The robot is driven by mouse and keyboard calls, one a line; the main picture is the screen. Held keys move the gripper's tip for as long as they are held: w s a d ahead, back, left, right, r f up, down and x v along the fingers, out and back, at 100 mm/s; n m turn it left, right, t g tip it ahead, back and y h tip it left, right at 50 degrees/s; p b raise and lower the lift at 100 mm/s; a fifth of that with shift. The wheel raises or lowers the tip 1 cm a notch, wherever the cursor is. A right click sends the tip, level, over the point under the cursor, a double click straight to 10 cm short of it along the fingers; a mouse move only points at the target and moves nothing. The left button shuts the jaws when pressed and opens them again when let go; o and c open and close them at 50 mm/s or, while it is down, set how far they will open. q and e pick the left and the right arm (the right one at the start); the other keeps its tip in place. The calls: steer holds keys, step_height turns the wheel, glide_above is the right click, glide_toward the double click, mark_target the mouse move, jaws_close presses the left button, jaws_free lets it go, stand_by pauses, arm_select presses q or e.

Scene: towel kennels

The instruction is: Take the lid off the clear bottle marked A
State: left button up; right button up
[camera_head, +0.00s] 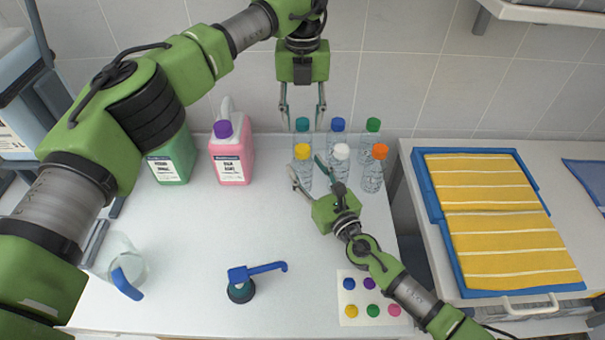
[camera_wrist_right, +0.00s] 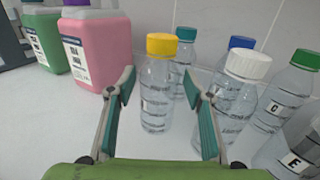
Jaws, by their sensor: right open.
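Several clear bottles with coloured lids stand in two rows by the back wall. The back row has teal (camera_head: 302,125), blue (camera_head: 338,125) and green (camera_head: 373,125) lids; the front row has yellow (camera_head: 302,152), white (camera_head: 340,152) and orange (camera_head: 379,152) lids. The right wrist view shows a C label (camera_wrist_right: 273,107) and an E label (camera_wrist_right: 293,162); I cannot read an A. My right gripper (camera_head: 307,165) is open, with the yellow-lidded bottle (camera_wrist_right: 156,85) ahead between its fingers. My left gripper (camera_head: 303,122) is open, fingers pointing down around or above the teal lid; contact is unclear.
A pink jug (camera_head: 231,160) and a green jug (camera_head: 174,160) stand left of the bottles. A blue tray (camera_head: 433,205) with yellow towels is right. The counter's middle is clear.

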steer(key=shift+w+a, duration=0.3)
steer(key=shift+w, duration=0.2)
